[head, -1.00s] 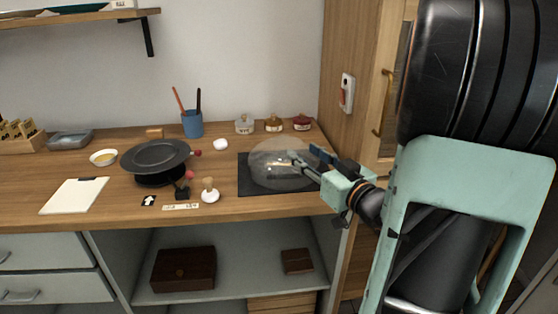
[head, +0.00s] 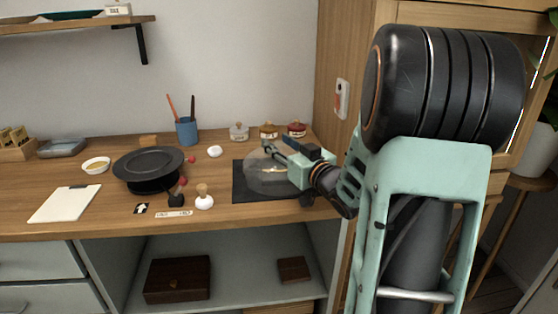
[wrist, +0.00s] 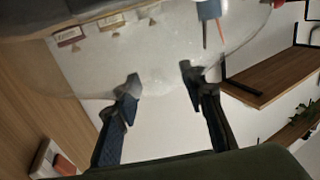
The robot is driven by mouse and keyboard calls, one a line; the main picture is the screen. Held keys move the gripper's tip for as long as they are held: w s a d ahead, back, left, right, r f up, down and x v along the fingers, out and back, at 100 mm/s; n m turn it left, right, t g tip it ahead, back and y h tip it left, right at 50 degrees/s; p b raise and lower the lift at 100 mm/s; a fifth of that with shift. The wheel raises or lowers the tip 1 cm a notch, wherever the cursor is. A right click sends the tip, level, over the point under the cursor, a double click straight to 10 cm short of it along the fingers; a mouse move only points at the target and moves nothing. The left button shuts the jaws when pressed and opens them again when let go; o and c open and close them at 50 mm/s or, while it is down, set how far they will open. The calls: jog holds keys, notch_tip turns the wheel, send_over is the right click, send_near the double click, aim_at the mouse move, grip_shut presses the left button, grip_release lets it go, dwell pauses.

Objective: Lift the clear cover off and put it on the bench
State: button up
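The clear cover (head: 256,182) is a see-through dome over the dark mat (head: 243,193) on the bench (head: 110,222). A pale shape with a gold streak shows faintly through it. My gripper (head: 277,147) is at the dome's upper right, its fingers pointing left over its top. In the wrist view the fingers (wrist: 160,82) stand apart with nothing visible between them, and the dome's clear surface (wrist: 150,55) spreads in front of them. I cannot tell whether a finger touches the cover. The forearm and hand hide the mat's right side.
Left of the mat are a stamp-like tool (head: 204,198), a white lump (head: 214,151), a black round stand (head: 148,165) and a white board (head: 65,204). Several lidded jars (head: 268,131) and a blue pen cup (head: 187,131) stand behind. Bare bench lies at the front left.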

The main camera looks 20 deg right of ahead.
grip_shut()
jog(key=shift+r, duration=0.15)
dwell(0.4)
